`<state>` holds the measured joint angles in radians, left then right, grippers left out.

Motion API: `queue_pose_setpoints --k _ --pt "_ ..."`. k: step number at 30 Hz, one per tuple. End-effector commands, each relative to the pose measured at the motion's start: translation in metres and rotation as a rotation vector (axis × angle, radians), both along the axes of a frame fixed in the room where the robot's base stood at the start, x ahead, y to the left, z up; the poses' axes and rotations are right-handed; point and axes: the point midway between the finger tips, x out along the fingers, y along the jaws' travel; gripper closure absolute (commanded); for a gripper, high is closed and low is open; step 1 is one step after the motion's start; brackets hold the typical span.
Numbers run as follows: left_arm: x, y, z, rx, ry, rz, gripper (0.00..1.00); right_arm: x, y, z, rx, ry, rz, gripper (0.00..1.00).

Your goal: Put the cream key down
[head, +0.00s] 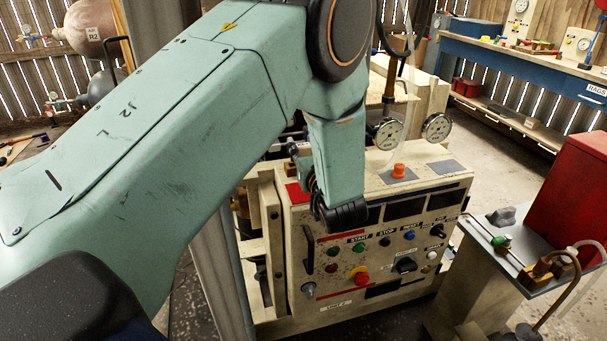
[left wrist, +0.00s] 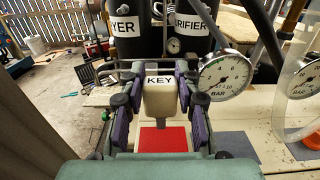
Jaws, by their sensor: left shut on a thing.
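A red pad (left wrist: 163,140) shows just below the key in that view; I cannot tell whether the key touches the surface. In the head view, my left arm reaches to the left top of the cream control panel, by the red pad (head: 295,193). My right gripper is not in view.
The control panel (head: 340,310) has buttons and knobs on its front. An orange button (head: 398,170) and grey pads (head: 447,167) lie right of my arm. Two gauges (head: 437,127) stand behind; one is close right of the gripper in the wrist view (left wrist: 227,80).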

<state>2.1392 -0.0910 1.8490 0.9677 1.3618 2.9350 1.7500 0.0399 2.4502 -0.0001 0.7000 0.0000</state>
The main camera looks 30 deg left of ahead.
Motion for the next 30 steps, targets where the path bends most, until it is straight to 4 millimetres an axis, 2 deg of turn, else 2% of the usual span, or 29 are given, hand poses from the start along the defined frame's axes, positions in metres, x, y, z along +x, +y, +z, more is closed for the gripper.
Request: queue_pose_setpoints --k 1,8,14,28,29,30 --pt "0.000 0.000 -0.008 0.001 0.001 0.000 0.99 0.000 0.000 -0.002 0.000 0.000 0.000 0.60" --pt "0.000 -0.001 -0.024 0.001 0.001 0.001 0.99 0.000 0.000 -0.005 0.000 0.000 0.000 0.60" --pt "-0.001 -0.002 -0.051 0.001 0.000 0.002 0.99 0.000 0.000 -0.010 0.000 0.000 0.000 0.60" --pt "-0.001 -0.003 -0.057 0.002 -0.001 0.003 0.99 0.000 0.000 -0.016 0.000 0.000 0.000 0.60" --pt "-0.001 -0.003 -0.057 0.001 -0.001 0.003 0.67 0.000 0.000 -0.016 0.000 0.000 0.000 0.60" --pt "-0.001 -0.003 -0.057 0.001 -0.001 0.003 0.64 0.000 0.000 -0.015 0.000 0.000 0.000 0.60"
